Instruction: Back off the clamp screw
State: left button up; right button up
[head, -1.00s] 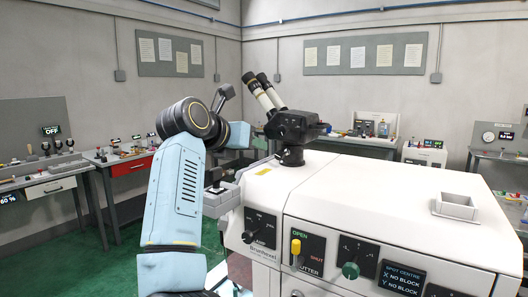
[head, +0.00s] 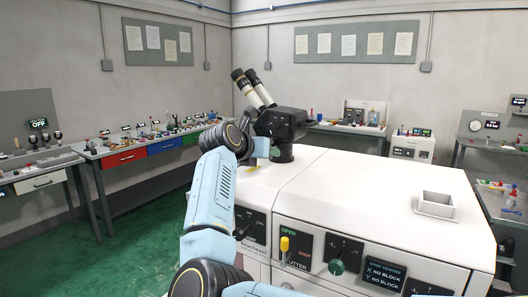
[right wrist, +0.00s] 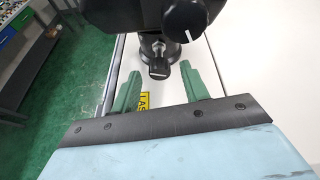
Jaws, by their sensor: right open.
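The microscope (head: 282,124) stands on the white machine's top. In the right wrist view, a small black screw with a pale mark, which looks like the clamp screw (right wrist: 159,70), sits low on its post. My right gripper (right wrist: 162,73) is open, its two green fingers pointing at the post. The screw shows between the fingertips, with gaps on both sides; I cannot tell how far ahead it is. In the head view my right arm reaches to the microscope's left side, and its fingers are hidden. My left gripper is not in view.
A larger black knob (right wrist: 187,20) with a white line hangs just above the screw. A yellow label (right wrist: 144,103) lies below it on the white machine (head: 340,180). The machine's front has a yellow lever (head: 284,244) and a green knob (head: 336,267).

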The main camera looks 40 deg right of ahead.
jog(key=shift+c, duration=1)
grip_shut()
jog(key=shift+w+n+g+p, duration=0.15)
jog(key=shift+n+g+p, duration=0.25)
jog(key=shift+n+g, duration=0.5)
jog(key=shift+w+n+g+h+p, duration=0.15)
jog(key=shift+n+g+h+p, duration=0.4)
jog(key=shift+n, duration=0.85)
